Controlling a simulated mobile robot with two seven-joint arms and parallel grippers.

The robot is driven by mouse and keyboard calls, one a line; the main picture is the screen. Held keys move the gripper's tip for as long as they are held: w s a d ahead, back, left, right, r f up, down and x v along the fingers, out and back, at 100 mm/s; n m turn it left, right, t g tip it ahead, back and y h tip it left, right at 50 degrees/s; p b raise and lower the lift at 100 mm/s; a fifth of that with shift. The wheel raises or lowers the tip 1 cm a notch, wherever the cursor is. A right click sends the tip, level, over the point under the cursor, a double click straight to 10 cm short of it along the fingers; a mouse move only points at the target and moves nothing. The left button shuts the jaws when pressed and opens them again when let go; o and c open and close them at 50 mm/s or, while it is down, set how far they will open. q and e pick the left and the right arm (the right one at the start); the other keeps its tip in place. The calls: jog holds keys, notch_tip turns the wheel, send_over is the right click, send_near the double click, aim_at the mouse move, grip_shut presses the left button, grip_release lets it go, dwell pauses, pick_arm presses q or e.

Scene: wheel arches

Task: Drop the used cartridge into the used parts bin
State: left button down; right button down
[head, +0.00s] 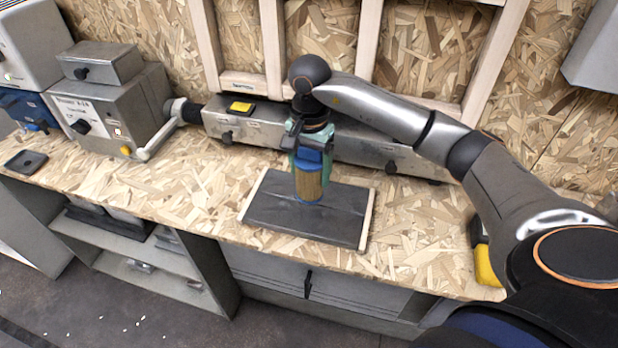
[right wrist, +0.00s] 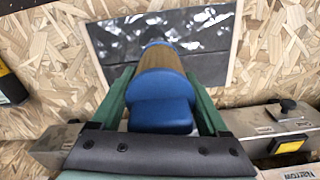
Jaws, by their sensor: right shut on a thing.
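The cartridge (head: 309,183) has blue ends and a brown ribbed middle. My right gripper (head: 310,158) is shut on its upper blue end and holds it upright. In the right wrist view, the cartridge (right wrist: 165,85) sits between the green fingers of the gripper (right wrist: 160,100). Its lower end is over the dark mat (head: 275,217) with pale wooden side strips; I cannot tell whether it touches the mat. I cannot make out a used parts bin for certain. My left gripper is not in view.
A long grey metal housing (head: 245,132) with a yellow button lies along the back of the bench. A grey machine (head: 110,110) with a crank stands at left. A yellow and black object (head: 484,265) is at the right bench edge, partly behind my arm. Bench left of the mat is clear.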

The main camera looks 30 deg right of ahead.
aim_at(309, 181)
jog(key=shift+w+d+f, duration=0.3)
jog(key=shift+w+f, duration=0.3)
jog(key=shift+f, duration=0.15)
jog(key=shift+f+p, duration=0.35)
jog(key=shift+f, duration=1.25)
jog(key=shift+f, duration=0.2)
grip_release()
jog(key=shift+r, duration=0.1)
